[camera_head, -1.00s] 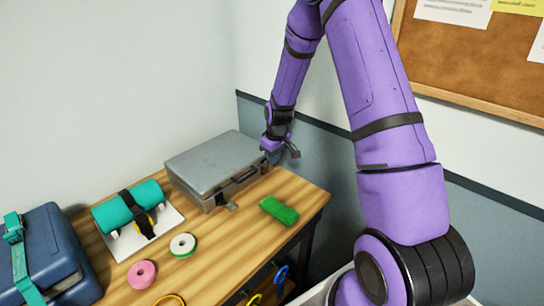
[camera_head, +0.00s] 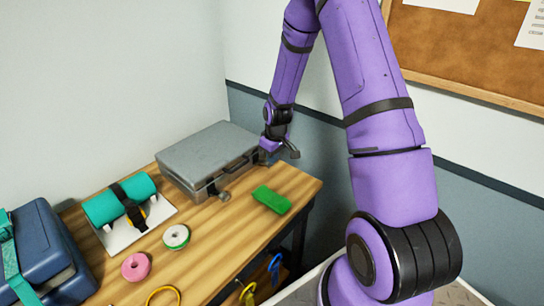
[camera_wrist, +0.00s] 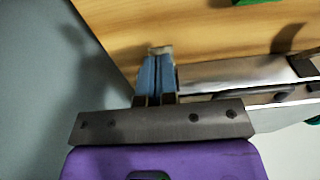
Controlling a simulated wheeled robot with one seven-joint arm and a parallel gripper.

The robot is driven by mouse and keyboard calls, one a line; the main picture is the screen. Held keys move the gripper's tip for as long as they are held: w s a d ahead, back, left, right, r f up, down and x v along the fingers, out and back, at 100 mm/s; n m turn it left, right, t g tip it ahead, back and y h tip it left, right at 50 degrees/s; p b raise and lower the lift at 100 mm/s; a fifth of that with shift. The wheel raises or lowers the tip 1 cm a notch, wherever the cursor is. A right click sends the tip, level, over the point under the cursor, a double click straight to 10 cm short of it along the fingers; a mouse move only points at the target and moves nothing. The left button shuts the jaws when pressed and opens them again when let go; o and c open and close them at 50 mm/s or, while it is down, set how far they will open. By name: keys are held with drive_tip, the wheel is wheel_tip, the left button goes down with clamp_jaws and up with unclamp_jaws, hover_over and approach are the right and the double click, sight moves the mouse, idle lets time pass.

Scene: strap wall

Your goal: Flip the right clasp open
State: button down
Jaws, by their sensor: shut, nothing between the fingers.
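The grey metal case (camera_head: 205,150) stands lid down on the table, with a dark handle (camera_head: 240,166) on its front. The left clasp (camera_head: 224,196) sticks out from the front near the left corner. My gripper (camera_head: 263,156) is at the case's right front corner, its fingers shut and empty. In the wrist view the blue fingers (camera_wrist: 159,72) are together, beside the end of the case (camera_wrist: 225,72) and over the table's edge. The right clasp is hidden at my gripper; I cannot tell its position or whether the fingers touch it.
A green block (camera_head: 271,199) lies on the wooden table (camera_head: 220,235) in front of the case. A teal roll (camera_head: 115,203) on a white stand, tape rolls (camera_head: 176,237) and a blue case (camera_head: 40,250) are to the left. The wall is close behind.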

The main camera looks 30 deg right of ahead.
drive_tip(key=shift+w+a+r, duration=0.1)
drive_tip(key=shift+w+a, duration=0.05)
drive_tip(key=shift+w, duration=0.55)
drive_tip(key=shift+r, duration=0.1)
wheel_tip(320, 180, up, 10)
drive_tip(key=s, duration=0.1)
drive_tip(key=shift+r, duration=0.25)
drive_tip(key=shift+s, duration=0.1)
idle(0.5)
drive_tip(key=s+a+r+m+t+h, duration=0.1)
drive_tip(key=s+a+r, duration=0.4)
drive_tip(key=r, duration=0.5)
drive_tip(key=s+a+r+t, duration=0.1)
drive_tip(key=s+a+r, duration=0.1)
drive_tip(key=s+r, duration=0.65)
drive_tip(key=s+a+r+m+t, duration=0.1)
drive_tip(key=s+r, duration=0.3)
drive_tip(key=s, duration=0.4)
drive_tip(key=s+a+r+m, duration=0.1)
drive_tip(key=s+a+r, duration=0.2)
drive_tip(key=s, duration=0.6)
drive_tip(key=shift+s+a+r+t+y, duration=0.2)
drive_tip(key=shift+a+r+t+y, duration=0.15)
drive_tip(key=shift+r, duration=0.4)
